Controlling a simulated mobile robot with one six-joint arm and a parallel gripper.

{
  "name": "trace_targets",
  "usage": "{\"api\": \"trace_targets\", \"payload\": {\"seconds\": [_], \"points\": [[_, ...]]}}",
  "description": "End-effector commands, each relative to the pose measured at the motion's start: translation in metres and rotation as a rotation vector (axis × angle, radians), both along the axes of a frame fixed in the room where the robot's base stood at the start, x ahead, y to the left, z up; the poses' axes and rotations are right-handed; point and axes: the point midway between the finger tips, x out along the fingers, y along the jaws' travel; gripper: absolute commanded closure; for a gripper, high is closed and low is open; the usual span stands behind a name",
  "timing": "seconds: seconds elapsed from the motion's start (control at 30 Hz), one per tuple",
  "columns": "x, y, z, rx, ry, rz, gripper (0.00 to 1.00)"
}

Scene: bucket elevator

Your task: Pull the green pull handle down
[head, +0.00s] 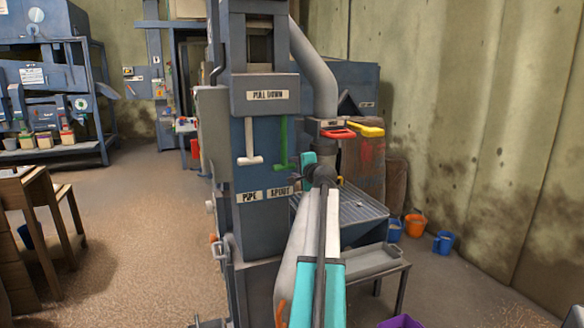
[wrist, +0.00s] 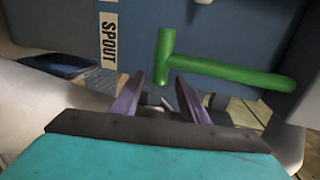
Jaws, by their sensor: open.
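The green pull handle (head: 283,146) hangs on the blue front panel of the elevator, a vertical rod with a short crossbar at its bottom end. In the wrist view the green pull handle (wrist: 225,72) lies turned sideways, its crossbar near the middle. My gripper (wrist: 157,82) is open, its two purple-grey fingers apart with their tips near the lower end of the crossbar in that view. Whether they touch it I cannot tell. In the head view my teal gripper (head: 308,160) is just right of the handle, its fingers mostly hidden.
A white T-handle (head: 250,142) hangs left of the green one. A "PULL DOWN" label (head: 266,95) is above, and PIPE and SPOUT labels (head: 280,191) are below. A red and a yellow handle (head: 366,130) stick out at right. A grey tray (head: 362,262) stands lower right.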

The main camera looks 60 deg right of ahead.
Motion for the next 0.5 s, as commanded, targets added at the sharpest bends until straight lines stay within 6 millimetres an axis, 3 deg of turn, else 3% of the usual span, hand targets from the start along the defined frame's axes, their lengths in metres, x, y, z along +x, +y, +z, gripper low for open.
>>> {"api": "trace_targets", "payload": {"seconds": [0.2,0.5], "points": [[0.020,-0.015,-0.004,0.000,0.000,0.001,0.60],[0.034,-0.025,-0.009,0.001,0.001,0.000,0.60]]}}
